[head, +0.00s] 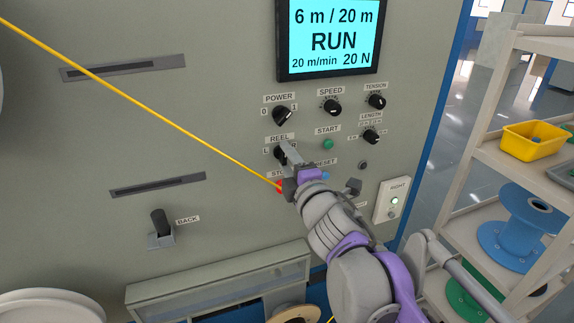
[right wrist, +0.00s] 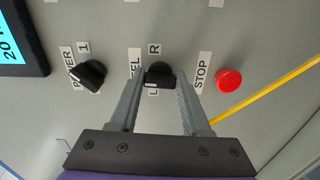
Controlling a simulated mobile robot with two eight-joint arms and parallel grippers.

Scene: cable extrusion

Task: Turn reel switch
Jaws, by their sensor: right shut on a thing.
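The reel switch (head: 277,153) is a black rotary knob on the grey machine panel, under the REEL label. In the right wrist view the reel switch (right wrist: 159,74) sits between the letters L and R, with a pale mark on its L side. My right gripper (head: 287,154) is shut on it. In that view the two grey fingers of the right gripper (right wrist: 160,80) lie one on each side of the knob. In the head view the gripper hides part of the switch and its labels. My left gripper is out of view.
The display (head: 332,38) reads RUN, 6 m / 20 m. The power knob (head: 283,115) is just above. The red stop button (right wrist: 229,79) is beside the gripper. A taut yellow cable (head: 150,107) crosses the panel. A shelf with a yellow bin (head: 533,142) stands at right.

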